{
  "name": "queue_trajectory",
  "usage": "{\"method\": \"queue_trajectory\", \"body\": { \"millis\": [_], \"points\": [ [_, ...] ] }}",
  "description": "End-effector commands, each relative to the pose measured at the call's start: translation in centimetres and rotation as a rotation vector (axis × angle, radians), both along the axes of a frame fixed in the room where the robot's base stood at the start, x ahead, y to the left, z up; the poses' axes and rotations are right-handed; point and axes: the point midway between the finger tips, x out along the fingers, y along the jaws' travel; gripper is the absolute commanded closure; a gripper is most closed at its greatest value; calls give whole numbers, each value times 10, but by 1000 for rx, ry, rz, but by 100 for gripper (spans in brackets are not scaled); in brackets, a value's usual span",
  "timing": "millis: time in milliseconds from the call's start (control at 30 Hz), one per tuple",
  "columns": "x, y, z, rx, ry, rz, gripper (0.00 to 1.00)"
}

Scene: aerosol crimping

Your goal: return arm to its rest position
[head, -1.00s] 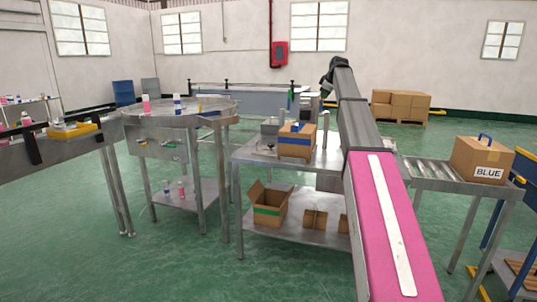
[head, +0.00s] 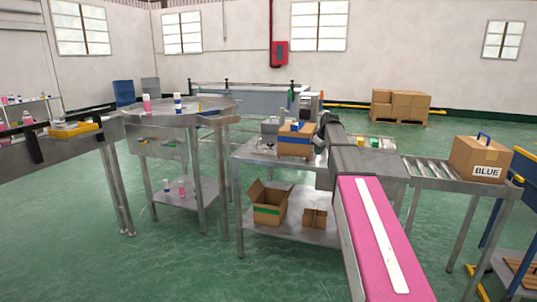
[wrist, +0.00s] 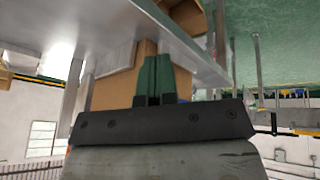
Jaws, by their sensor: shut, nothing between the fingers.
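My arm (head: 372,235), pink and grey, reaches forward from the lower right in the head view. Its dark far joint is beside the right end of the middle steel workbench. My gripper is hidden behind the arm in the head view. In the wrist view my gripper (wrist: 156,78) shows two green fingers close together, shut and empty, on a dark mount. Behind the fingers are brown cardboard and a steel table edge; I cannot tell whether they are near enough to touch.
The workbench (head: 247,156) carries a cardboard box (head: 296,140); open boxes stand on its lower shelf. A round steel table (head: 215,118) is to the left. A roller conveyor with the BLUE box (head: 480,158) is to the right. Green floor is open between the legs.

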Motion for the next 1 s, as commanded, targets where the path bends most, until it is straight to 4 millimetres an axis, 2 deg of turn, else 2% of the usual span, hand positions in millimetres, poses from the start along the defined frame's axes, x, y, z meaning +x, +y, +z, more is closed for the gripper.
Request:
{"method": "queue_trajectory", "body": {
  "millis": [33,200,367,500,700,800,900,1000],
  "points": [
    [-28,6,-31,10,32,-34,100],
    [-90,18,-109,35,127,-160,100],
    [-154,29,-173,48,210,-280,100],
    [-214,37,-221,50,279,-386,100],
    [-304,45,-277,40,370,-535,100],
    [-342,48,-296,31,404,-601,100],
    [-371,49,-309,26,429,-653,100],
    [-388,50,-317,19,443,-686,100]
  ]
}}
